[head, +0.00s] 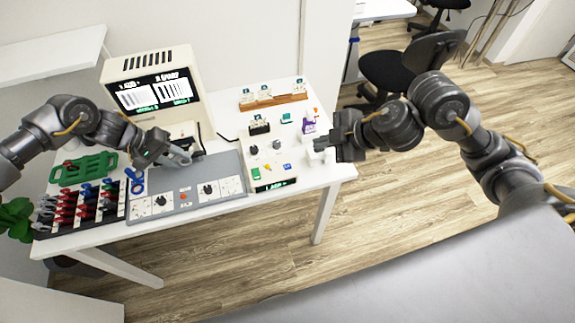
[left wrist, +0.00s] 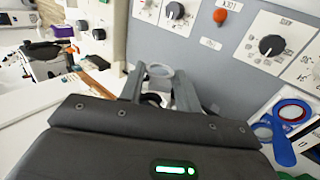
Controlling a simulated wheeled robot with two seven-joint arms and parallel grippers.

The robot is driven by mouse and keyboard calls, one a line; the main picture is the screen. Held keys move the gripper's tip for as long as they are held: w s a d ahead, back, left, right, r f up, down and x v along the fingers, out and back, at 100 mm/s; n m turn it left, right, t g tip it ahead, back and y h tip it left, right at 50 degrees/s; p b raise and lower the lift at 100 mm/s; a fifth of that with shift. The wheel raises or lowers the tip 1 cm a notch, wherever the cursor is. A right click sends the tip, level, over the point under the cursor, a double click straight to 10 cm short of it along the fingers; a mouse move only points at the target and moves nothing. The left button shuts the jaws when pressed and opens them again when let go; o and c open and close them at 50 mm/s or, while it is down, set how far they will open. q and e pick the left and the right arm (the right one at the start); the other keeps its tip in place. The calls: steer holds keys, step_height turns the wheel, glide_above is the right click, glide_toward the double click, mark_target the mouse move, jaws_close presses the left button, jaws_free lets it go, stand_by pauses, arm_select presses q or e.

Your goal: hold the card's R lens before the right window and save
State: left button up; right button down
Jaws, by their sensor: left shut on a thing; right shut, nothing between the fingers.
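My left gripper (head: 188,156) is in front of the cream machine (head: 150,66), over the back of the grey panel (head: 215,168). In the left wrist view its fingers (left wrist: 158,82) are shut on a pale round lens (left wrist: 159,70). The machine's screen (head: 155,92) shows two striped white fields with green text below. The windows are not clear in either view, and the arm hides part of the machine's lower front. I cannot make out the card. My right gripper (head: 335,140) is shut and empty at the table's right edge, beside white blocks (head: 316,152).
A black rack (head: 118,211) of red and grey handled pieces stands front left, near a green holder (head: 97,163) and blue rings (head: 137,187). A white console (head: 280,163) with knobs and coloured buttons stands right. A wooden rack (head: 272,103) is behind it.

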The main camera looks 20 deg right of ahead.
arm_select(q)
steer(key=s+r+p, duration=0.5)
steer(key=p, duration=0.5)
steer(key=shift+p, duration=0.4)
stand_by(0.4)
